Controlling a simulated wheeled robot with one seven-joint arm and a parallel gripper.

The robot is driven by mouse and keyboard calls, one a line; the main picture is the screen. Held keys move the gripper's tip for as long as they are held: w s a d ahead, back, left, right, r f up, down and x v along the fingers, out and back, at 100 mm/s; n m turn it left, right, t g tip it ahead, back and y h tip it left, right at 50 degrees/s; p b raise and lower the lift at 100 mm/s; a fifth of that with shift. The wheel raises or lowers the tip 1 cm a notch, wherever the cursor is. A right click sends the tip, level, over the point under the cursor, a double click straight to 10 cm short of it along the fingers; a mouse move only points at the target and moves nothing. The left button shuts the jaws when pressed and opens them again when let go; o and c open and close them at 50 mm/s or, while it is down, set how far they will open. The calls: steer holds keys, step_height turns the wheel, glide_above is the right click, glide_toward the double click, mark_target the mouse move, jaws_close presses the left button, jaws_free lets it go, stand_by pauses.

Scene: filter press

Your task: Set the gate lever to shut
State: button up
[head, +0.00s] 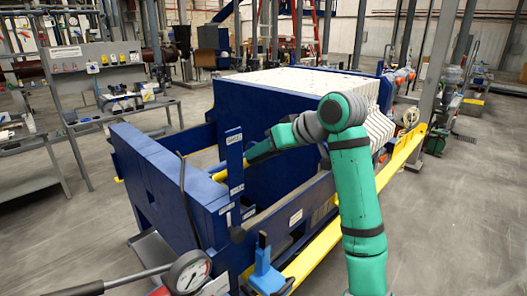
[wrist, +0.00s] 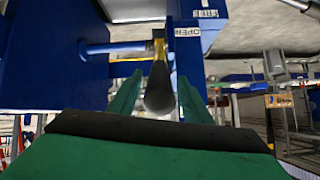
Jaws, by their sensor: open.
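A lever with a dark cylindrical grip (wrist: 160,92) and a yellow band points towards the camera in the wrist view. It lies between the two green fingers of my gripper (wrist: 158,82). The fingers are apart, and I cannot tell whether either touches the grip. White labels read OPEN (wrist: 187,32) and FREE (wrist: 208,13), above and right of the grip. No label reading SHUT is legible. In the head view my gripper (head: 252,153) is beside a blue upright plate (head: 235,165) with white labels; the lever is not clearly visible there.
The blue press body (head: 290,105) stands behind my arm, with white plates (head: 375,125) at right. A yellow rail (head: 320,245) runs along the near side. A pressure gauge (head: 188,271) and blue handle (head: 266,272) are in front. Grey floor is free at right.

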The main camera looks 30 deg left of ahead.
steer(key=v, duration=1)
steer(key=shift+d+r, duration=0.25)
steer(key=shift+d, duration=0.05)
